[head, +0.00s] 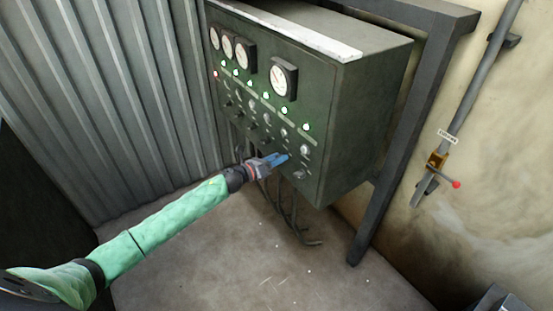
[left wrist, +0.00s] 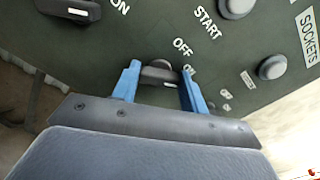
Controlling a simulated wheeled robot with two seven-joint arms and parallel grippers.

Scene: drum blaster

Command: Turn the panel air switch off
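The dark green control panel (head: 318,140) fills the middle of the head view, with gauges, lit lamps, and rows of knobs and switches. My left gripper (head: 281,159) is at the panel's lower front. In the left wrist view its two blue fingers (left wrist: 160,70) are apart, one on each side of a small dark switch (left wrist: 158,76). "OFF" is printed beside this switch; a second label near the right finger is partly hidden. Contact between fingers and switch cannot be told. No label naming the air switch is readable. My right gripper is not in view.
Round knobs (left wrist: 272,67) and another dark switch (left wrist: 70,9) sit close by on the panel. Cables (head: 293,220) hang below it. A grey frame post (head: 400,150) stands at its right. A pipe with a red-tipped valve lever (head: 456,184) runs along the wall.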

